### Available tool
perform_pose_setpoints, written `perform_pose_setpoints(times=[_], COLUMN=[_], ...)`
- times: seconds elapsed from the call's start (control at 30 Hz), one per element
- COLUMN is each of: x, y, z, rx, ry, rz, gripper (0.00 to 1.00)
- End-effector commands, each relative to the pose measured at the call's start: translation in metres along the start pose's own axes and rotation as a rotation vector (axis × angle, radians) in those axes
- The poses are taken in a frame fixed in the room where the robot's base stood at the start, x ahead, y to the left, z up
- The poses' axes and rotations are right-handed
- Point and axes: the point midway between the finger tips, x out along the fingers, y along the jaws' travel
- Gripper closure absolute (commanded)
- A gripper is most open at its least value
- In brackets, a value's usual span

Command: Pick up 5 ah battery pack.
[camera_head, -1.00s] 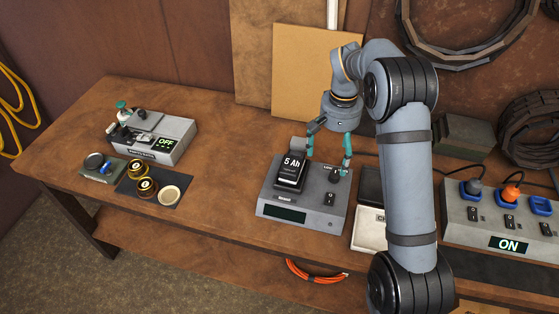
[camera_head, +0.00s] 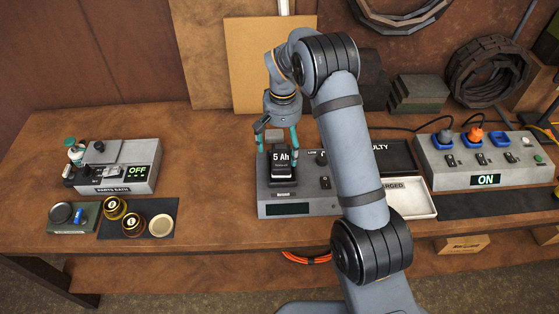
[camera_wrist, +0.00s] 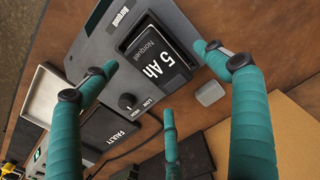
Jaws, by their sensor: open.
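The black 5 Ah battery pack (camera_head: 282,163) sits upright in the grey charger (camera_head: 300,210), which has a dark display, a knob and a switch. In the wrist view, the battery (camera_wrist: 157,58) shows its "5 Ah" label between my spread fingertips, with the charger (camera_wrist: 97,50) around it. My gripper (camera_head: 277,148) has teal fingers spread open and empty, above and just behind the battery. One finger stands on each side of its top in the head view. I cannot tell whether any finger touches it.
Right of the charger are a black "FAULTY" tray (camera_head: 397,156) and a white tray (camera_head: 412,210), partly hidden by my arm. A power strip (camera_head: 485,172) reading ON stands farther right. A parts bath (camera_head: 118,182) and gold jars (camera_head: 133,224) are at left. Bench between is clear.

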Motion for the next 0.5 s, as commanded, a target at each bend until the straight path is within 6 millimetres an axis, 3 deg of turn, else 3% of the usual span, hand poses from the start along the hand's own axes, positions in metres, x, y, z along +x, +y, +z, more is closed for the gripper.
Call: perform_pose_setpoints(times=[0.33, 0.5], x=[0.041, 0.053], y=[0.009, 0.009], z=[0.003, 0.002], rx=[0.001, 0.001], ry=[-0.004, 0.000], rz=[0.001, 0.000], gripper=[0.14, 0.14])
